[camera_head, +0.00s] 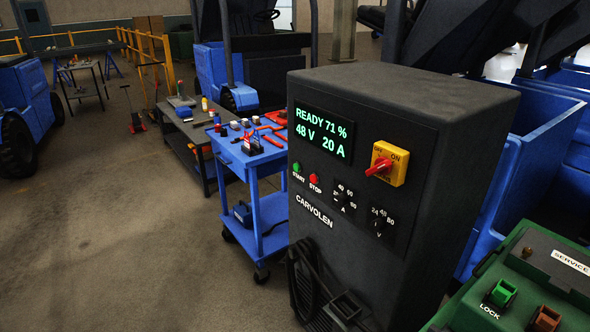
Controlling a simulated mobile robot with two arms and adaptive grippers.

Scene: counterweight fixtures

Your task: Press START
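A dark grey charger cabinet (405,110) labelled CARVOLEN stands right of centre. Its display (320,132) reads READY 71 %, 48 V, 20 A in green. The green START button (296,167) is on the front panel at the left, below the display. The red STOP button (314,179) is just right of it. A yellow switch plate (393,160) with a red rotary handle is at the right of the panel, with two black knobs below the display. Neither of my grippers shows in the view.
A blue tool cart (252,166) with tools on top stands left of the cabinet. A green box (507,270) with LOCK and SERVICE labels is at lower right. Black cables (303,285) hang at the cabinet's lower front.

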